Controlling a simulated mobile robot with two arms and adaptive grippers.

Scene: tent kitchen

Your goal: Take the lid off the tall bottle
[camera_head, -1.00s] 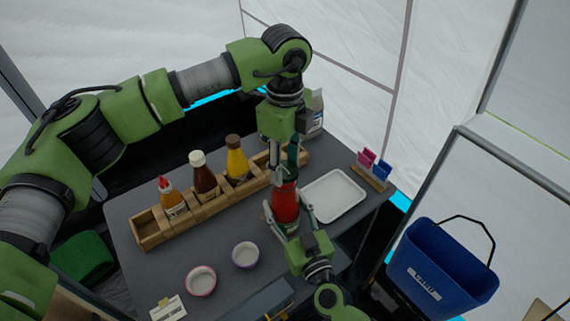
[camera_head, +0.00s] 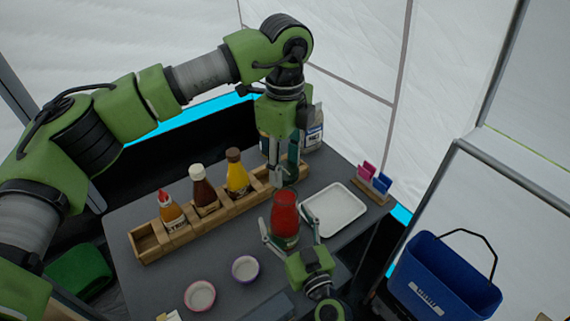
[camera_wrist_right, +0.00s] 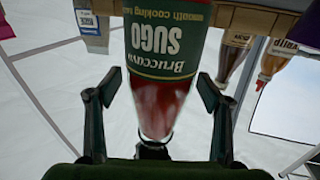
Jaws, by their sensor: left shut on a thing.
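The tall bottle is a red sauce bottle (camera_head: 285,213) standing upright on the grey table. In the right wrist view it appears upside down with a green SUGO label (camera_wrist_right: 167,42) and a red narrowing neck. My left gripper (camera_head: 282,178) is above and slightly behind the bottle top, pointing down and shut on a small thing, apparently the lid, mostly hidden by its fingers. My right gripper (camera_head: 290,232) has its fingers apart on both sides of the bottle, with narrow gaps. A small dark shape shows at the neck's end in the wrist view; I cannot tell what it is.
A wooden rack (camera_head: 150,241) with several sauce bottles stands left of the bottle. A blue bucket (camera_head: 440,282) is at the right, off the table.

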